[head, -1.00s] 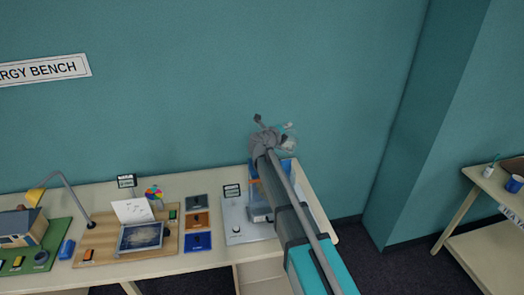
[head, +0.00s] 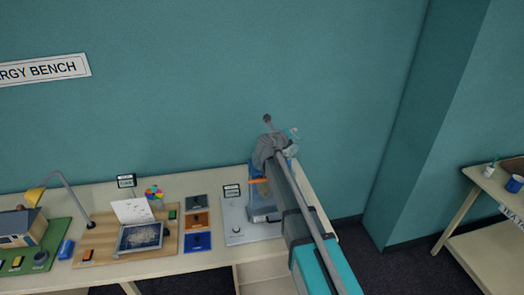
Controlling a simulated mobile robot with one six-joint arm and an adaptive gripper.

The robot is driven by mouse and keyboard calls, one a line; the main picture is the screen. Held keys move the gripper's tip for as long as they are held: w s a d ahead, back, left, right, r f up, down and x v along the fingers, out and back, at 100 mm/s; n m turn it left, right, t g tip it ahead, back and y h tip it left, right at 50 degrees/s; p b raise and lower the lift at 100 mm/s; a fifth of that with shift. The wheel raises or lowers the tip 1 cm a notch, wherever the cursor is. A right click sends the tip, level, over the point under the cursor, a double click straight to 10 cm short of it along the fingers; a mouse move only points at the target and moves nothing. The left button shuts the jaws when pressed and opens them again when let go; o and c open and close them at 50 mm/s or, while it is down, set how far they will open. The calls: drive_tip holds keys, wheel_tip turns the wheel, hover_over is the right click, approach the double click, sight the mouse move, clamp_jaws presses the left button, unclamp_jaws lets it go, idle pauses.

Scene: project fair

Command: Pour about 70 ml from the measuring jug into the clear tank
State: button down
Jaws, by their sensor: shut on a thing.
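My gripper (head: 291,135) is at the far end of my arm, above the back right of the bench, and mostly hidden by the wrist. It is shut on the measuring jug (head: 292,150), of which only a small pale, see-through part shows beside the wrist. Its tilt and the liquid level cannot be made out. The clear tank (head: 256,197) stands on the bench below, with blue at its back and an orange bar near its top. My arm covers its right side. I cannot tell whether any liquid is falling into it.
The pale bench (head: 318,200) has a little bare top right of my arm. Left of the tank are a grey panel with a dial (head: 236,222), coloured tiles (head: 196,222), a wooden board with a small solar panel (head: 141,236) and a lamp (head: 66,190). The teal wall is behind.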

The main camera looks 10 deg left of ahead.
drive_tip(key=shift+f, duration=0.1)
drive_tip(key=shift+s+d+f+m+y+b, duration=0.15)
drive_tip(key=shift+d+f+m+y+b, duration=0.3)
drive_tip(key=shift+f+m, duration=0.2)
drive_tip(key=shift+d+m+y+p, duration=0.25)
drive_tip(key=shift+d+m+p, duration=0.2)
drive_tip(key=shift+d+m, duration=0.25)
drive_tip(key=shift+f, duration=0.15)
idle(1.2)
drive_tip(key=s+d+f+m+y+b, duration=0.1)
drive_tip(key=d+f+m+y+b, duration=0.2)
drive_tip(key=f, duration=0.6)
drive_tip(key=shift+d+m+b, duration=1.15)
drive_tip(key=shift+d+b, duration=0.75)
drive_tip(key=shift+b, duration=0.4)
